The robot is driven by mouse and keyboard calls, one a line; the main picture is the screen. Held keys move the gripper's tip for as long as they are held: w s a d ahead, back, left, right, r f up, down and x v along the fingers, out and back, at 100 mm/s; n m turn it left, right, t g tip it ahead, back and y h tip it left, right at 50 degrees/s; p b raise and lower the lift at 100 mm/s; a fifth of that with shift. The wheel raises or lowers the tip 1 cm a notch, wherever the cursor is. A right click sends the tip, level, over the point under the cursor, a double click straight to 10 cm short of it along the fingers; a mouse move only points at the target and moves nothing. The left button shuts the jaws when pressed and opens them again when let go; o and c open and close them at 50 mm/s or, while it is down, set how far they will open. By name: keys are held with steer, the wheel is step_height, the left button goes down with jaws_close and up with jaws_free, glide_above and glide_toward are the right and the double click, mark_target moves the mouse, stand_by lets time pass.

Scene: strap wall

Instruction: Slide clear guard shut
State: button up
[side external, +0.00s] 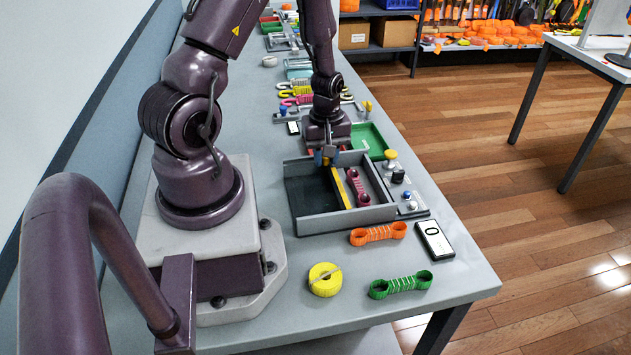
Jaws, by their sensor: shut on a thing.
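A grey-walled tray (347,217) stands on the bench in front of my arm. A yellow bar (341,188) runs across it from back to front and looks like the edge of the clear guard; the clear sheet itself is hard to make out. The tray floor left of the bar is dark. A pink strap bundle (358,187) lies in the part right of the bar, which looks uncovered. My gripper (327,160) points down at the back end of the bar, its fingers shut on the guard there. The fingers partly hide the grip point.
An orange strap bundle (378,234), a green one (400,284) and a yellow roll (325,279) lie in front of the tray. A display box (434,241) sits at the right edge. Knobs (391,158) and a green tray (369,139) are close by on the right.

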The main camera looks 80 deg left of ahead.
steer(key=shift+w+f, duration=0.1)
steer(key=shift+w, duration=4.4)
steer(key=o, duration=0.4)
steer(key=shift+w, duration=0.1)
steer(key=shift+o, duration=0.8)
steer(key=shift+r, duration=3.1)
steer(key=shift+r, duration=0.25)
steer(key=c, duration=0.6)
steer(key=shift+r, duration=2.75)
steer(key=shift+c, duration=0.2)
